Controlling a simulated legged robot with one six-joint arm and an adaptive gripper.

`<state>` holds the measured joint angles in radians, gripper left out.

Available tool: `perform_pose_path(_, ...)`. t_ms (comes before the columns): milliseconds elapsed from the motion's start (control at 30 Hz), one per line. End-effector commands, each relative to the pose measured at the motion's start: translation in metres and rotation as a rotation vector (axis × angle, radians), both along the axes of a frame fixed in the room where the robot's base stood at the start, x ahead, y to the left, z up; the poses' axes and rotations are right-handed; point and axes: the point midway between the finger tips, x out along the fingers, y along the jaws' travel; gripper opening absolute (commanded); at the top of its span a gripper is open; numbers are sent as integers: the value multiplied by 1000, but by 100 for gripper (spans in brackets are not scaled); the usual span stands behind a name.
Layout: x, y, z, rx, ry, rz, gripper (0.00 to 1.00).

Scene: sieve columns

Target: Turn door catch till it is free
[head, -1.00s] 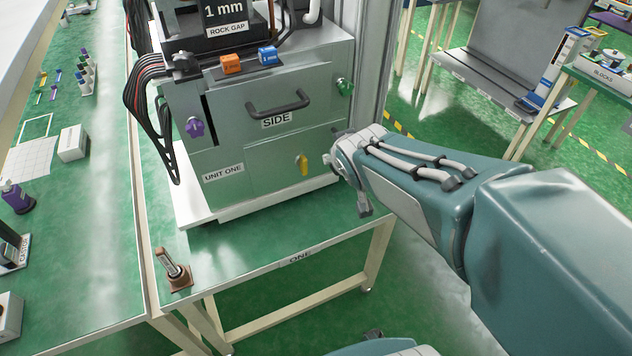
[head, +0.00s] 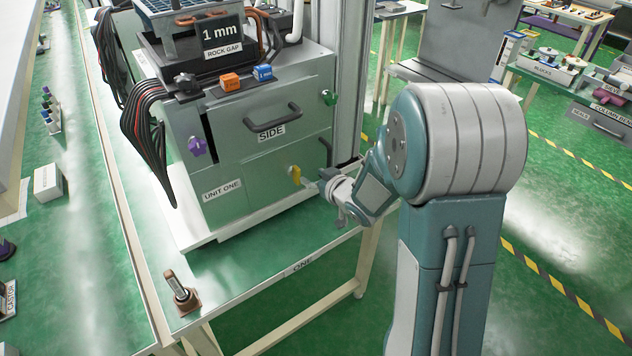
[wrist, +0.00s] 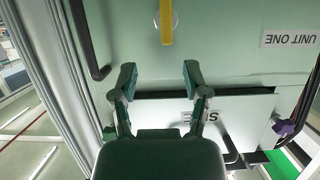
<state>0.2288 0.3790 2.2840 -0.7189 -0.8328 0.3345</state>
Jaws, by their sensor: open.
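The yellow door catch (head: 295,174) is on the lower front panel of the grey-green unit, right of the UNIT ONE label, and looks roughly upright in the head view. In the wrist view, which is upside down, the catch (wrist: 166,22) is a yellow bar on a pale round base at the top middle. My gripper (head: 332,188) is just right of the catch in the head view. In the wrist view my gripper (wrist: 158,78) has its two dark fingers spread with nothing between them. The catch lies beyond the fingertips, apart from them.
A purple knob (head: 197,146) and a green knob (head: 329,97) flank the SIDE drawer with its black handle (head: 274,121). A dark door handle (wrist: 88,45) stands left of the fingers in the wrist view. A small brown stand (head: 183,296) is at the bench's front.

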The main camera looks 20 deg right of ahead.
Motion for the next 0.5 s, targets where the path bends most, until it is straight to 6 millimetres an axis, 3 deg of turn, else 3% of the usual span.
perform_pose_path(300, 48, 26, -19, -9, 0, 4, 60)
perform_pose_path(500, 65, 27, -25, -6, 1, 1, 60)
